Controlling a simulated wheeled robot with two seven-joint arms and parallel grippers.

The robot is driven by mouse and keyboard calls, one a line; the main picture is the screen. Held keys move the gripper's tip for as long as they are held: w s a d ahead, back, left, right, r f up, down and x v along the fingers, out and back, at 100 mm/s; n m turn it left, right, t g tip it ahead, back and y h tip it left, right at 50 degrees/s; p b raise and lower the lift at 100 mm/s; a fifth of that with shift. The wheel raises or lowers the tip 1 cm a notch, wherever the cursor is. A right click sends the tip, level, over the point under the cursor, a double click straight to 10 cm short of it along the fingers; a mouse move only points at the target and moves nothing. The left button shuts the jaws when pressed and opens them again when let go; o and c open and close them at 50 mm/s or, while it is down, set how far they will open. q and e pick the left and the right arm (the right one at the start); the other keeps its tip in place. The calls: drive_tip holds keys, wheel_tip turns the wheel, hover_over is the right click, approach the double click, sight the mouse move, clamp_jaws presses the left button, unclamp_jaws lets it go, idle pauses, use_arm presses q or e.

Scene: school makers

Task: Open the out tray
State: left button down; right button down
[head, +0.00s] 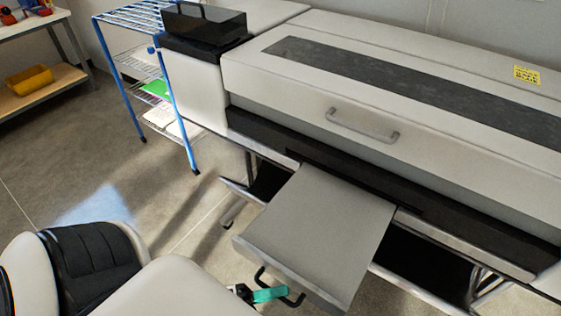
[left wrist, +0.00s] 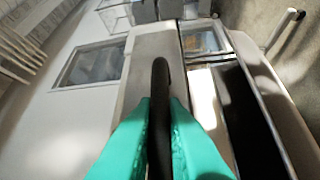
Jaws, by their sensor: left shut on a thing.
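The out tray (head: 325,225) is a flat grey tray that sticks out from the dark slot at the front of the large printer (head: 290,75). A black bar handle (head: 262,275) is on its front face. My left gripper (head: 268,295), with teal fingers, is at this handle. In the left wrist view the teal fingers (left wrist: 160,130) are closed on either side of the black handle (left wrist: 160,80). How far the tray reaches back inside the printer is hidden. My right gripper is not in view.
A blue wire rack (head: 160,85) with papers stands left of the printer. A bench with a yellow bin (head: 30,79) is at the far left. The printer's lid has a grey handle (head: 362,126). Grey floor is clear left of the tray.

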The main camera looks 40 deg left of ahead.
use_arm(q)
drive_tip(key=c, duration=1.8)
unclamp_jaws()
drive_tip(key=shift+o, duration=0.2)
drive_tip(key=shift+s, duration=0.1)
drive_tip(key=b+v, duration=0.2)
drive_tip(key=v, duration=1)
drive_tip(key=shift+f, duration=0.1)
